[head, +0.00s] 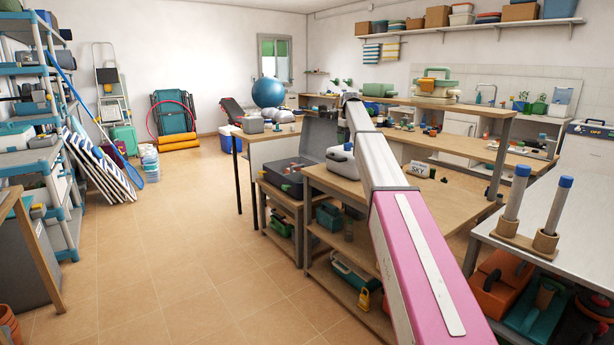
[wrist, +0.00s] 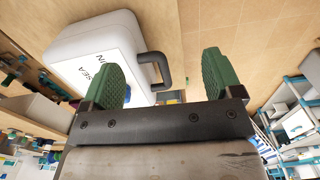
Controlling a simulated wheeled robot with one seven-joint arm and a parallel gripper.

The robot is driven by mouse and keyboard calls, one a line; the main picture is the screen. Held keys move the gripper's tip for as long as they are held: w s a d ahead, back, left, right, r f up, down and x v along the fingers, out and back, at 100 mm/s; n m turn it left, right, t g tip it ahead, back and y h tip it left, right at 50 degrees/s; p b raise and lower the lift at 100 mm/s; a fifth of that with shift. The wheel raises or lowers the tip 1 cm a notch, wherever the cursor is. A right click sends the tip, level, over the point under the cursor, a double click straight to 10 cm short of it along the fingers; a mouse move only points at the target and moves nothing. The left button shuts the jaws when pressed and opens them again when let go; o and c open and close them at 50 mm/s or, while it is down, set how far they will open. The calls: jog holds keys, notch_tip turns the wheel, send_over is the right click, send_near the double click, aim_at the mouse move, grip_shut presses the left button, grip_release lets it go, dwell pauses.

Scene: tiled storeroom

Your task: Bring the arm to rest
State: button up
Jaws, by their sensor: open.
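My arm (head: 397,186) is stretched forward over the wooden workbench in the head view, with a pink section near me and a white one beyond. Its far end is foreshortened, and the fingers cannot be made out there. In the wrist view my gripper (wrist: 160,80) is open, with two green ribbed fingertips wide apart and nothing held between them. A white case (wrist: 95,42) with lettering and a dark handle lies beyond the left finger. The handle shows between the fingers in the picture, apparently farther off.
The workbench (head: 330,180) bears a white container (head: 341,160) left of my arm and a small SKY sign (head: 419,170). A metal table (head: 520,258) with two blue-topped posts stands at right. A blue shelf rack (head: 30,135) is at left. The tiled floor (head: 165,240) is clear.

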jog(key=s+f+m, duration=0.3)
jog(key=s+f, duration=2)
jog(key=f, duration=0.3)
jog(key=s+f+m, duration=0.1)
jog(key=s+f, duration=0.4)
jog(key=s, duration=0.6)
jog(key=s+f+m, duration=0.1)
jog(key=s+f, duration=0.5)
jog(key=s, duration=0.4)
jog(key=s+f+m, duration=0.1)
jog(key=s+f, duration=0.4)
jog(key=s, duration=0.6)
jog(key=shift+s+f+m, duration=0.15)
jog(key=shift+s+m, duration=0.2)
jog(key=shift+m, duration=0.05)
jog(key=shift+a, duration=0.1)
